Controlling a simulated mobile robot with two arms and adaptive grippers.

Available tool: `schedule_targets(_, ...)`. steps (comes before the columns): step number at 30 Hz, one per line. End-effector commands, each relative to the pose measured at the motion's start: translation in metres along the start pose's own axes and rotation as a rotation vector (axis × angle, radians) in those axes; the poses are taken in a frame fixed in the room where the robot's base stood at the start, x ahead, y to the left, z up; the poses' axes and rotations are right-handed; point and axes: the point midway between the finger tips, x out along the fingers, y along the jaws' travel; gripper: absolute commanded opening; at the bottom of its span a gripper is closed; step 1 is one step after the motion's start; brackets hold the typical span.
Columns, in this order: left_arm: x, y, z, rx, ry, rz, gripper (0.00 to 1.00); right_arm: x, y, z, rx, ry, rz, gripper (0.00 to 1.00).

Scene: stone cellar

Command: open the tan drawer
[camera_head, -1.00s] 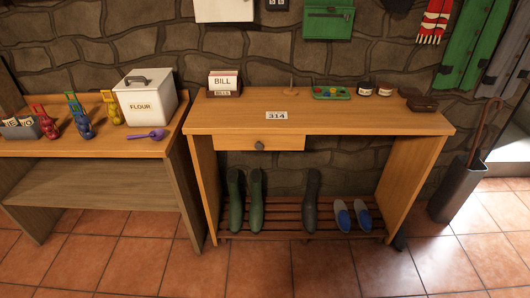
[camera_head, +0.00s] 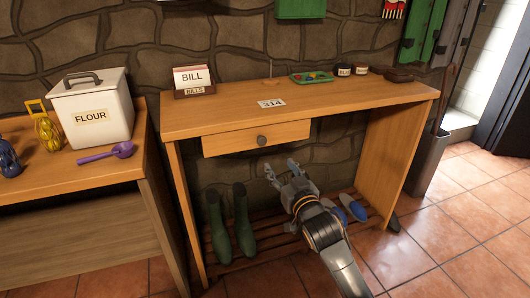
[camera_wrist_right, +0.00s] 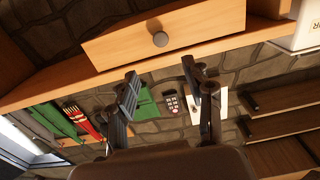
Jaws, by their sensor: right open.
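The tan drawer (camera_head: 228,140) is shut under the top of the wooden table (camera_head: 346,102), with a round grey knob (camera_head: 261,140) near the middle of its front. In the right wrist view the drawer (camera_wrist_right: 200,28) and its knob (camera_wrist_right: 160,39) show near the top of the picture. My right gripper (camera_head: 279,172) is open and empty, a little below and right of the knob in the head view, not touching it. Its two fingers (camera_wrist_right: 167,92) stand apart in the right wrist view, below the knob in the picture. My left gripper is not in view.
Green boots (camera_head: 243,222) and blue shoes (camera_head: 352,206) stand on the slatted rack under the table. A bill box (camera_head: 193,80), a green tray (camera_head: 311,77) and small jars stand on top. A side counter with a flour tin (camera_head: 92,112) is at left. Tiled floor is free at right.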

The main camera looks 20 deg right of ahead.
Motion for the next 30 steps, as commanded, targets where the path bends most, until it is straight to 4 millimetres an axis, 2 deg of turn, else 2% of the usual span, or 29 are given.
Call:
schedule_targets(5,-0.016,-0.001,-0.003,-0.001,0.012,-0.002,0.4,0.03,0.0,0.0,0.0,0.002,0.0,0.52)
schedule_targets(12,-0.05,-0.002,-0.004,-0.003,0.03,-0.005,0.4,0.083,0.0,0.001,0.001,0.0,-0.001,0.52)
schedule_targets(16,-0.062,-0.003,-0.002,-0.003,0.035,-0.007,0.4,0.105,-0.001,0.001,0.001,-0.001,-0.002,0.52)
schedule_targets(18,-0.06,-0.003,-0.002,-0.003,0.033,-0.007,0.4,0.114,-0.001,0.002,0.001,-0.002,-0.002,0.52)
schedule_targets(24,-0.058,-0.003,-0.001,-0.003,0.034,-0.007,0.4,0.129,-0.001,0.001,0.001,-0.002,-0.002,0.52)
schedule_targets(30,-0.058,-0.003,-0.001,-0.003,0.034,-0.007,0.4,0.132,-0.001,0.001,0.001,-0.002,-0.002,0.52)
